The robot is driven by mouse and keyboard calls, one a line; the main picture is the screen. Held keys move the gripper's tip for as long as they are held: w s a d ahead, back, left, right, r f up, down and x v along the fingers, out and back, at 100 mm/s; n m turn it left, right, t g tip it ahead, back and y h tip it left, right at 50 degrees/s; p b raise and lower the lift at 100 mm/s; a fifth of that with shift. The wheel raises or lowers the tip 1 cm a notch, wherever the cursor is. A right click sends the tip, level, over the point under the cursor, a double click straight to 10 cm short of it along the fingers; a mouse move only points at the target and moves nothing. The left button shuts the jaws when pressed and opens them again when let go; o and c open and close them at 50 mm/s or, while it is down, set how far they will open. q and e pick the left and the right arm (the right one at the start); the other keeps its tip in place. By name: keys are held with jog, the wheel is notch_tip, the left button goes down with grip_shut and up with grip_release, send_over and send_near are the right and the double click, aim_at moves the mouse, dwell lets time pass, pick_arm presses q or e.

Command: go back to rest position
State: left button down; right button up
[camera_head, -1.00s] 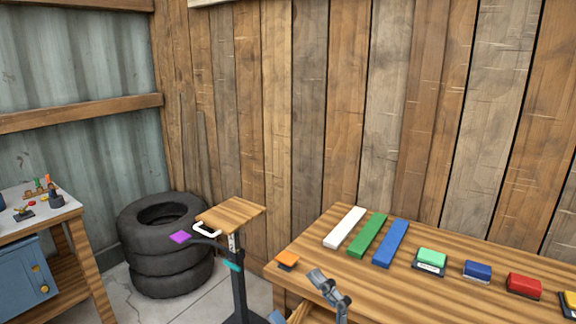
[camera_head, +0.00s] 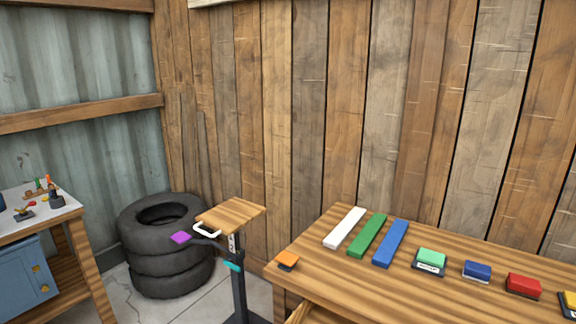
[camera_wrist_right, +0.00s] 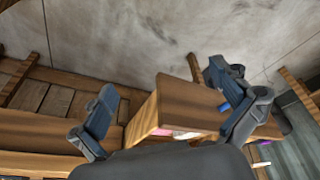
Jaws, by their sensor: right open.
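My right gripper (camera_wrist_right: 165,105) shows in the right wrist view with its two fingers spread wide and nothing between them. Behind the fingers is a wooden box-like piece (camera_wrist_right: 195,103), like an open drawer, with something pink and white partly visible inside. The right gripper is not in the head view now. My left gripper is in neither view.
The wooden workbench (camera_head: 330,275) carries white (camera_head: 345,228), green (camera_head: 367,236) and blue (camera_head: 391,243) bars and several coloured blocks. A small wooden stand (camera_head: 231,215), stacked tyres (camera_head: 165,245) and a side table (camera_head: 70,212) are to the left.

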notch_tip(320, 180, down, 26)
jog(key=s+g, duration=0.1)
jog(key=s, duration=0.1)
jog(key=s+d+f+g+p, duration=0.1)
jog(key=s+d+f, duration=0.2)
jog(key=s+f, duration=1.1)
jog(key=shift+s, duration=1.15)
